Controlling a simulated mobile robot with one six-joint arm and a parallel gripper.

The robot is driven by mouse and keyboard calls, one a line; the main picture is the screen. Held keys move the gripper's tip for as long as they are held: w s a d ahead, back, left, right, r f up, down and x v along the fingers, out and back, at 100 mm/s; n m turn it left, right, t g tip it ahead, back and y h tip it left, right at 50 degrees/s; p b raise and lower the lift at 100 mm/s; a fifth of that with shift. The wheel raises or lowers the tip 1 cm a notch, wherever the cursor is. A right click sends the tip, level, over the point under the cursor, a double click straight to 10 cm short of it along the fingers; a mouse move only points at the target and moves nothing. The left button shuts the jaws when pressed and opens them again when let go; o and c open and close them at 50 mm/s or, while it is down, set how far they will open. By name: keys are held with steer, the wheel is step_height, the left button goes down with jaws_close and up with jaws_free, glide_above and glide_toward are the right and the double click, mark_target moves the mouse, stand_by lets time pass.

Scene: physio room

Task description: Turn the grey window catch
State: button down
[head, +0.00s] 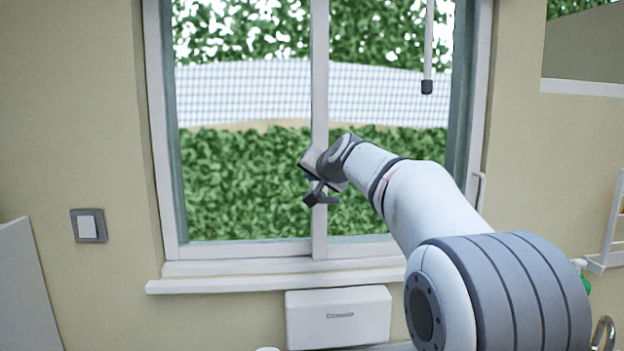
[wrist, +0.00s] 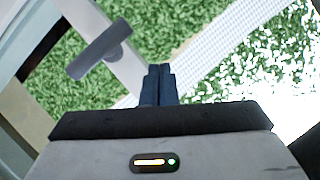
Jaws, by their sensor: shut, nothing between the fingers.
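The grey window catch (wrist: 100,50) shows in the wrist view as a flat grey lever on a white window bar, at the upper left. It lies slanted, with its lower left end over the greenery outside. My gripper (wrist: 158,72) is shut and empty, with its dark fingertips to the right of and below the catch in that view, and a gap shows between them. In the head view my gripper (head: 314,196) is in front of the window's middle upright.
The window frame (head: 160,130) has a sill (head: 220,285) below it. A white box (head: 338,318) is under the sill. A pale rod with a dark end (head: 427,86) hangs at the upper right of the window. A light switch (head: 88,225) is on the left wall.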

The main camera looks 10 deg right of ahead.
steer(key=s+r+b, duration=0.3)
steer(key=s+r, duration=0.1)
steer(key=s, duration=0.5)
steer(key=shift+d+r, duration=0.15)
steer(key=shift+r, duration=0.25)
steer(key=shift+w, duration=0.1)
steer(key=s+d+f+n+g+h, duration=0.1)
steer(key=s+d+f+g, duration=0.1)
steer(key=s+f, duration=0.9)
steer(key=s+d+f+n+g+h, duration=0.1)
steer(key=s+f+g, duration=0.3)
steer(key=s+f, duration=0.8)
steer(key=s+d+f+n+g+h+b, duration=0.1)
steer(key=s+f+g, duration=0.3)
steer(key=s+f, duration=0.7)
step_height(320, 180, down, 3)
steer(key=shift+s+d+n+h, duration=0.35)
steer(key=shift+d+n+h, duration=0.05)
steer(key=shift+d+n, duration=0.4)
